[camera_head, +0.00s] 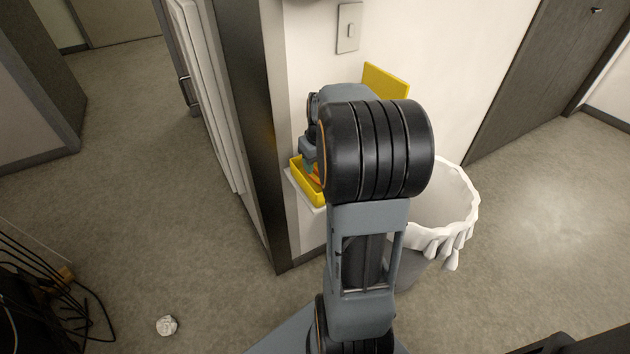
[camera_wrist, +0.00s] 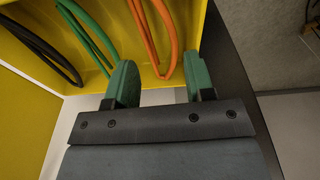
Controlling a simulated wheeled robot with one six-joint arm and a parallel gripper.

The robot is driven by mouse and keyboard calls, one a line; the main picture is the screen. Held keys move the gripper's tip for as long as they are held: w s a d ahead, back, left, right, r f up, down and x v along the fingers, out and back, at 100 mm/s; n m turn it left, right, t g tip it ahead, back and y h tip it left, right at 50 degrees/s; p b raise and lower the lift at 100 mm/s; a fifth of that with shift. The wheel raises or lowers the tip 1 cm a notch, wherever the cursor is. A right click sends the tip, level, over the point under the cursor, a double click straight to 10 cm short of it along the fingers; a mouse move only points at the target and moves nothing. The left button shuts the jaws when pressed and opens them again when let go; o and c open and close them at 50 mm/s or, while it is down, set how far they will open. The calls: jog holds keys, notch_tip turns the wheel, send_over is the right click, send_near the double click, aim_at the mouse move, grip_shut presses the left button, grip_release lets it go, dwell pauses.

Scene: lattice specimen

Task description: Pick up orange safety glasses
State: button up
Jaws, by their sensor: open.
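The orange safety glasses (camera_wrist: 150,40) rest in a yellow bin, their orange temple arms showing in the wrist view between and beyond my fingers. My gripper (camera_wrist: 158,84) is open, with its two green fingertips apart and nothing between them, just at the near edge of the bin. In the head view a small orange patch (camera_head: 316,175) shows in the yellow bin (camera_head: 312,192), and my arm hides most of the bin. Whether the fingers touch anything cannot be told.
Green glasses (camera_wrist: 93,35) and black glasses (camera_wrist: 40,45) lie left of the orange ones in the bin. The bin sits on a small white shelf (camera_head: 291,183) on the wall. A lined trash can (camera_head: 455,205) stands to the right. A crumpled white ball (camera_head: 166,325) lies on the floor.

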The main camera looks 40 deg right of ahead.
aim_at(315, 173)
jog(key=shift+w+d+f+b, duration=0.1)
jog(key=shift+w+f+b, duration=0.15)
jog(key=shift+f, duration=0.85)
jog(key=shift+w+f+b, duration=0.2)
jog(key=shift+f+b, duration=0.1)
jog(key=shift+f, duration=0.75)
jog(key=shift+w+d+f+b, duration=0.1)
jog(key=shift+w+f+b, duration=0.15)
jog(key=shift+f, duration=0.85)
jog(key=shift+c, duration=0.3)
jog(key=c, duration=0.5)
jog(key=shift+r, duration=0.1)
